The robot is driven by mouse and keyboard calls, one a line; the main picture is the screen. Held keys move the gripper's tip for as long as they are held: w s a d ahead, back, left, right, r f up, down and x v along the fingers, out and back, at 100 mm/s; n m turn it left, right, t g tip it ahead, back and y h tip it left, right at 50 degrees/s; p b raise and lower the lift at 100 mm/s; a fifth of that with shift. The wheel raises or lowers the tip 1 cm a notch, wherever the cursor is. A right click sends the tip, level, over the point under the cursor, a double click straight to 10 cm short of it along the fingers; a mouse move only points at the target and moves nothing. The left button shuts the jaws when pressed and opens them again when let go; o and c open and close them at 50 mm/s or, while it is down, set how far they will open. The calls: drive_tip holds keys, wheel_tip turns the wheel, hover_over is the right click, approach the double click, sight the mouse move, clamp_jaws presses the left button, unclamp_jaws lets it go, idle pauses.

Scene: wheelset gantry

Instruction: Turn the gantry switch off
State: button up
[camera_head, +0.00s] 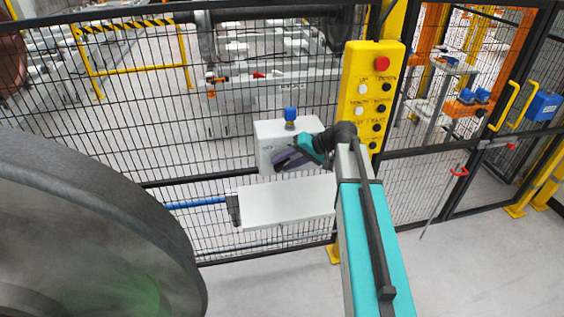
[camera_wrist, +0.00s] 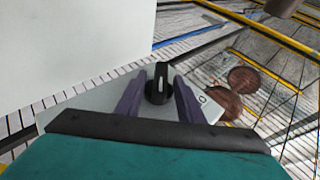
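The gantry switch is a black rotary knob (camera_wrist: 158,86) on a light panel in the wrist view. Its white mark points up, and a "0" mark is printed to its right. My gripper (camera_wrist: 159,92) has its two purple fingers apart, one on each side of the knob. I cannot tell whether they touch it. In the head view my gripper (camera_head: 289,158) is at the front of the white switch box (camera_head: 272,131); the knob is hidden there.
A yellow button panel (camera_head: 368,80) with a red button is at the right. Black mesh fence stands behind. A white box (camera_head: 285,199) hangs below. A large dark wheel (camera_head: 150,205) fills the lower left.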

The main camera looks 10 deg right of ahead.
drive_tip(key=shift+w+a+f, duration=0.2)
drive_tip(key=shift+a+f, duration=0.05)
drive_tip(key=shift+f, duration=0.1)
drive_tip(key=shift+c, duration=0.4)
drive_tip(key=c, duration=0.7)
drive_tip(key=shift+a, duration=0.1)
